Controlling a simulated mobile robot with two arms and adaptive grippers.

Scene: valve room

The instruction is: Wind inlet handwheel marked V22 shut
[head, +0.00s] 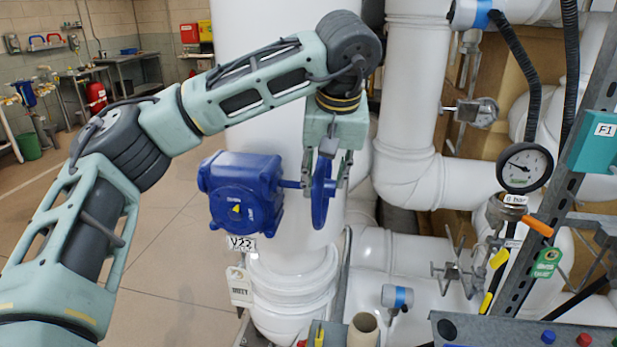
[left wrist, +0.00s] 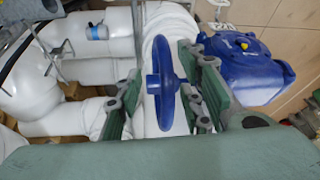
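The blue handwheel (head: 321,207) stands edge-on on the right side of a blue valve gearbox (head: 240,192), joined by a short shaft. In the left wrist view the handwheel (left wrist: 158,82) stands between the spread fingers of my left gripper (left wrist: 162,88), with gaps visible on both sides. The gearbox (left wrist: 240,62) is at the right there. My right gripper is not in view.
A thick white pipe (head: 300,262) stands behind the valve. More white pipes, a pressure gauge (head: 524,167), an orange-handled lever (head: 538,226) and a slotted metal upright (head: 530,250) crowd the right. Open floor (head: 165,270) lies left of the valve.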

